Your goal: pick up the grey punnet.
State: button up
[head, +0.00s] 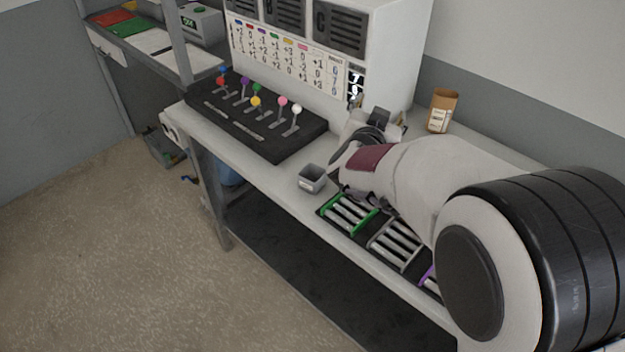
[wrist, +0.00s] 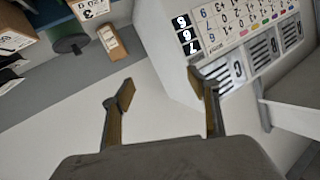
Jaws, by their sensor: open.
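A small open grey punnet (head: 312,179) stands upright on the pale bench near its front edge, between the black lever board and the green-framed rack. It does not show in the wrist view. My gripper (head: 379,113) is behind and to the right of the punnet, in front of the white cabinet and apart from the punnet. In the wrist view my gripper (wrist: 163,90) has its two fingers wide apart with nothing between them.
The black lever board (head: 258,117) with coloured knobs is left of the punnet. A green-framed rack (head: 347,213) and a grey rack (head: 396,243) lie to its right. The white cabinet (head: 385,55) stands behind. A brown container (head: 441,110) stands at the back right.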

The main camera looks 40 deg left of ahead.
jog(key=s+a+f+t, duration=0.1)
jog(key=s+a+f, duration=0.3)
jog(key=a+f, duration=0.2)
jog(key=t+h, duration=0.3)
jog(key=h, duration=0.1)
send_near(306, 180)
jog(key=w, duration=0.5)
jog(key=shift+w+a, duration=0.1)
jog(key=shift+a, duration=0.3)
jog(key=shift+s+d+f, duration=0.1)
jog(key=shift+s+f, duration=0.15)
jog(key=shift+s, duration=0.1)
jog(key=shift+w+a, duration=0.1)
jog(key=shift+w, duration=0.55)
jog(key=shift+w+a, duration=0.15)
jog(key=shift+w, duration=0.5)
jog(key=shift+w+a+r, duration=0.1)
jog(key=shift+w+a, duration=0.05)
jog(key=shift+w, duration=0.7)
jog(key=shift+w+a+r, duration=0.1)
jog(key=shift+w+a, duration=0.05)
jog(key=shift+w, duration=0.7)
jog(key=shift+w+a, duration=0.2)
jog(key=shift+w, duration=0.65)
